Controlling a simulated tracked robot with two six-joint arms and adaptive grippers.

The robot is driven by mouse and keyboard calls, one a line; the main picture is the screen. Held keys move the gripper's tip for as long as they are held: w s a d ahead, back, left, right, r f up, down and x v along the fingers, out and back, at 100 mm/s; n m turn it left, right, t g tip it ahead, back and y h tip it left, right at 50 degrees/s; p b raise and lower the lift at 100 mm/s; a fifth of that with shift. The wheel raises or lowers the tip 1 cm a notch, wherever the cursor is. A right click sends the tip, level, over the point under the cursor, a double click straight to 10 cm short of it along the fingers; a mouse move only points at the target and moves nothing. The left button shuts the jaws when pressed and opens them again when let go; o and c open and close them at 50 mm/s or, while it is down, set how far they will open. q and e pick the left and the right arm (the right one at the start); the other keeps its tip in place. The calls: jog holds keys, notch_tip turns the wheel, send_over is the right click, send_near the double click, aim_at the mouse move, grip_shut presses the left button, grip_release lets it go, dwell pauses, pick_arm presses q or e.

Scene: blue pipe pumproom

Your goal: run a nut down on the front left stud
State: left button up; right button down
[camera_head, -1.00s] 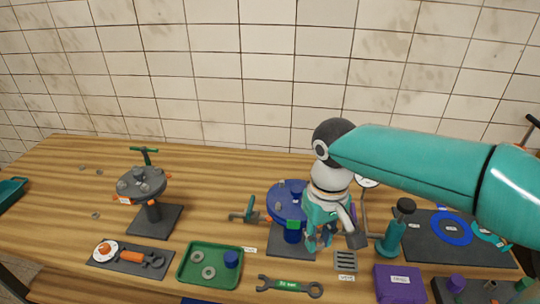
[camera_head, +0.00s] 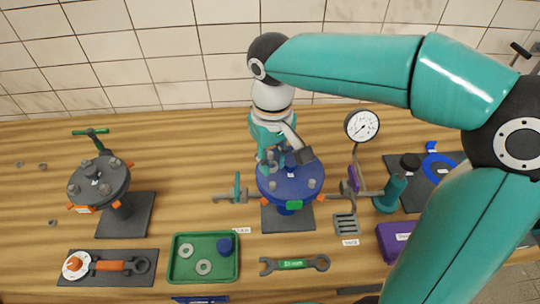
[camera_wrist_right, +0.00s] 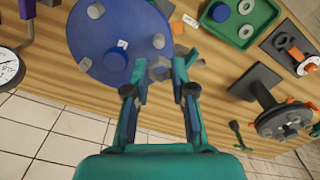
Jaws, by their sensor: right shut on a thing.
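The blue round flange (camera_head: 290,192) stands on a dark plate in the middle of the bench, with grey studs around its top. The front left stud (camera_head: 272,185) stands upright with its top showing; in the right wrist view it is the grey post (camera_wrist_right: 158,41). My right gripper (camera_head: 270,162) is at the flange's back left edge, behind that stud and apart from it. It is shut on a small grey piece, apparently a nut (camera_wrist_right: 158,70), partly hidden by the fingers. A blue cap (camera_wrist_right: 115,66) sits on the flange beside the fingers. My left gripper is not in view.
A green tray (camera_head: 206,279) with grey rings and a blue cup lies front left. A wrench (camera_head: 294,264) lies in front of the flange. A grey flange stand (camera_head: 98,183) is at left, a dial gauge (camera_head: 362,125) at right.

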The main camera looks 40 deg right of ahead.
aim_at(272, 183)
jog(key=shift+s+f+b, duration=0.1)
jog(key=shift+f+b, duration=2.2)
jog(key=shift+f, duration=0.45)
jog(key=shift+f, duration=0.2)
